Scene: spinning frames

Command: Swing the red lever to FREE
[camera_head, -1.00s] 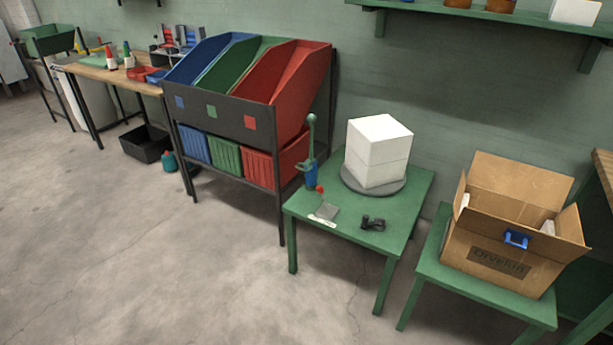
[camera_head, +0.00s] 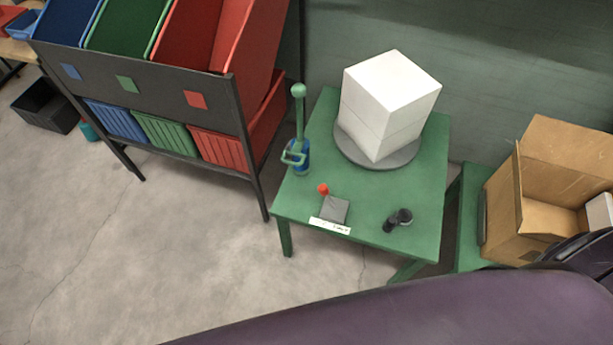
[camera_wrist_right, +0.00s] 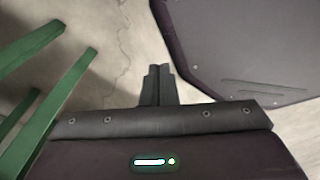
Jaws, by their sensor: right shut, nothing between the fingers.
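The red lever shows as a small red knob (camera_head: 323,189) at the corner of a grey plate (camera_head: 335,209) near the front left of the green table. A white label strip (camera_head: 330,226) lies along the plate's front; its lettering is too small to read. My right gripper (camera_wrist_right: 158,72) is shut and empty in the right wrist view, over the concrete floor beside green legs. It is well away from the lever, which that view does not show. In the head view a purple-black arm link of mine crosses the bottom right. My left gripper is not in view.
On the green table (camera_head: 292,202) stand a white cube (camera_head: 385,100) on a grey turntable (camera_head: 352,153), a green-and-blue hand tool (camera_head: 299,135) and a small black part (camera_head: 390,224). A cardboard box (camera_head: 545,170) stands right. A bin rack (camera_head: 150,95) stands left. Floor in front-left is clear.

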